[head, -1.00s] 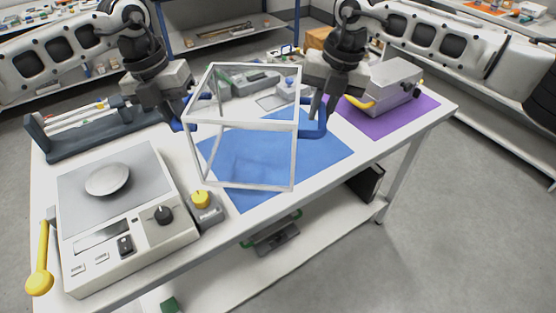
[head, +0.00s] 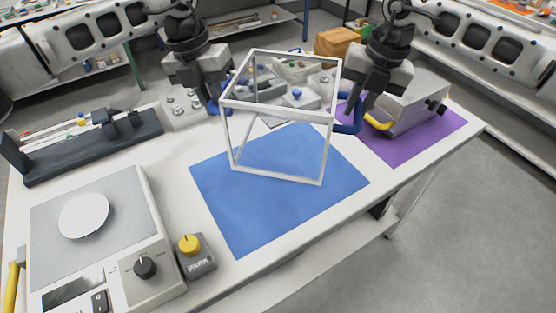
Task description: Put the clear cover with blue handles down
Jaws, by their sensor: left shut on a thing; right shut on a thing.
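The clear cover (head: 276,112) is a see-through box with white edges and a blue handle on each side. My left gripper (head: 216,105) is shut on its left blue handle. My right gripper (head: 352,120) is shut on its right blue handle (head: 347,128). The cover hangs between both grippers, roughly upright, and overlaps the back part of the blue mat (head: 260,210) in the head view. A gap under it is hard to judge from this one view.
A scale (head: 120,215) with a round pan stands at the front left, beside a small yellow-knobbed box (head: 198,262). A dark rack (head: 90,145) is at the back left. A grey device (head: 415,105) stands on the purple mat (head: 405,150) at the right. The front of the blue mat is clear.

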